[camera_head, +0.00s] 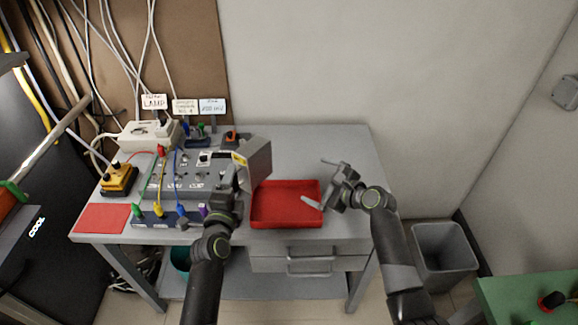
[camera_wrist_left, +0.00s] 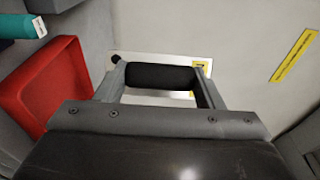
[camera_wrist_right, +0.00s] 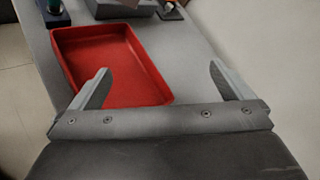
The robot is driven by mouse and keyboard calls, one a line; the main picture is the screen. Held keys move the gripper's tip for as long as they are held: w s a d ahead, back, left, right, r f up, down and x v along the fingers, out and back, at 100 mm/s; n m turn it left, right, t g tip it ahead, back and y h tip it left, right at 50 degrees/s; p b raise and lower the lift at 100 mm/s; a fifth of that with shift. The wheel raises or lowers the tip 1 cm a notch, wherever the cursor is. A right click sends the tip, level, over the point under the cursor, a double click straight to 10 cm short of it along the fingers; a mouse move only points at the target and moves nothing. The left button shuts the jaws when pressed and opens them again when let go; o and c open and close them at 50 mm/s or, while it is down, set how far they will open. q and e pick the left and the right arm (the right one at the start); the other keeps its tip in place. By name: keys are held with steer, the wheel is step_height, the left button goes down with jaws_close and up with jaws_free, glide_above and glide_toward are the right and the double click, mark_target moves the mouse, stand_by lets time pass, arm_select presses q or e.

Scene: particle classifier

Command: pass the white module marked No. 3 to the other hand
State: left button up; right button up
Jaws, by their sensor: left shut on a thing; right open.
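The module (camera_head: 259,160) is a pale grey-white box with a yellow label, held up off the desk near the red tray. My left gripper (camera_head: 236,173) is shut on it. In the left wrist view the fingers close around a black cylindrical grip (camera_wrist_left: 160,76) on the module's white face (camera_wrist_left: 138,59), which has small yellow labels. No number is readable. My right gripper (camera_head: 319,184) is open and empty, to the right of the module and apart from it, above the tray's right side. In the right wrist view nothing lies between its fingers.
The red tray (camera_head: 255,222) lies empty on the grey desk (camera_head: 350,143) below the grippers. Left of it stands a grey instrument panel (camera_head: 170,180) with coloured cables. A red mat (camera_head: 102,218) lies at the far left. The desk's back right is clear.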

mark_target(259, 151)
arm_select(q)
steer(key=shift+r, duration=0.1)
arm_select(e)
steer(key=s+a+r+m+y, duration=0.4)
steer(key=a+r+m+y, duration=0.1)
steer(key=a+r, duration=0.4)
steer(key=shift+t, duration=0.3)
steer(key=x, duration=1.1)
steer(key=shift+w+a+r, duration=0.1)
steer(key=shift+w+r, duration=0.2)
steer(key=shift+w, duration=0.05)
steer(key=shift+c, duration=0.3)
steer(key=c, duration=0.7)
arm_select(q)
steer(key=o, duration=1.4)
arm_select(e)
steer(key=shift+c, duration=1.2)
arm_select(q)
steer(key=shift+o, duration=0.3)
steer(key=shift+r, duration=0.15)
arm_select(e)
steer(key=shift+f, duration=0.1)
arm_select(q)
steer(key=shift+s, duration=0.1)
